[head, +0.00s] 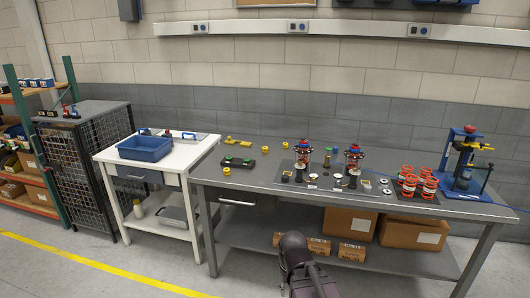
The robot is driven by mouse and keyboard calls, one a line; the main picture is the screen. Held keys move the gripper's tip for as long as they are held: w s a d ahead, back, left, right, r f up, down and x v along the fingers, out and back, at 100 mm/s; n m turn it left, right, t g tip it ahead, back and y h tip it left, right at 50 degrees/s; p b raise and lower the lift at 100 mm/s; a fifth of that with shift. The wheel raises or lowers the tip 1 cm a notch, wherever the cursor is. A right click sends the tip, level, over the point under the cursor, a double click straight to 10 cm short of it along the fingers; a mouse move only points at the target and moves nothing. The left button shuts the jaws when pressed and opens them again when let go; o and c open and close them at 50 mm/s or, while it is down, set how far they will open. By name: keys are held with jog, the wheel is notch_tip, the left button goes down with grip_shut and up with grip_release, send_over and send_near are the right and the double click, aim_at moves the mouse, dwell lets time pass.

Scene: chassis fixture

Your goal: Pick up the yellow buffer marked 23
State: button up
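Several small yellow pieces lie on the left part of the grey workbench (255,184). One yellow ring-like piece (227,171) is near the front left edge. Another yellow piece (284,145) is farther back, left of the shock assemblies. Two more yellow pieces, one at the back left (229,139) and one beside it (245,144), lie close together. No marking 23 is legible at this size, so I cannot tell which piece carries it. A dark part of my arm shows at the bottom centre, below the bench edge; my gripper's fingers are not visible.
Two red-topped assemblies (303,153) stand mid-bench. Red springs (408,186) and a blue press (463,165) are at right. A blue bin (145,149) stands on the white side table. Cardboard boxes (348,222) fill the lower shelf.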

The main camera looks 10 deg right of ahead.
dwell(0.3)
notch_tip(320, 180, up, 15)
jog(key=p, duration=1.5)
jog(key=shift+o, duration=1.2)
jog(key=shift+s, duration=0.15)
